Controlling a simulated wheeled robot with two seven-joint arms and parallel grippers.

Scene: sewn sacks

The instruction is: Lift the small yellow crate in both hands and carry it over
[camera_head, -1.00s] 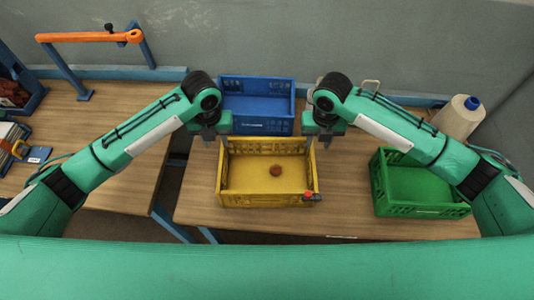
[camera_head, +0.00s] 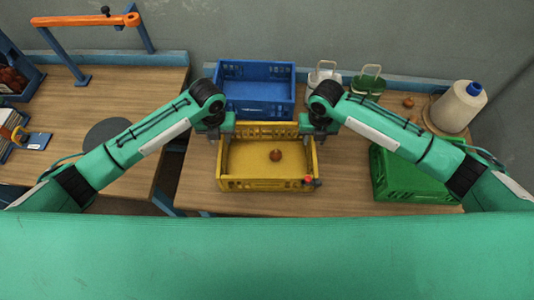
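The small yellow crate (camera_head: 266,185) sits in the middle of the view, at the near part of the table. A round brown thing (camera_head: 276,155) lies inside it. A small red-topped item (camera_head: 309,180) is at its front right corner. My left gripper (camera_head: 221,137) is at the crate's back left corner. My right gripper (camera_head: 314,138) is at its back right corner. Both point down close to the side walls. The fingers are small and partly hidden by the wrists, so I cannot tell whether they grip the walls or whether the crate is clear of the table.
A blue crate (camera_head: 258,106) stands just behind the yellow one. A green crate (camera_head: 412,192) is to the right, partly under my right arm. A white spool (camera_head: 458,107) and small containers (camera_head: 368,82) stand at the back right. A gap separates the left table (camera_head: 80,120).

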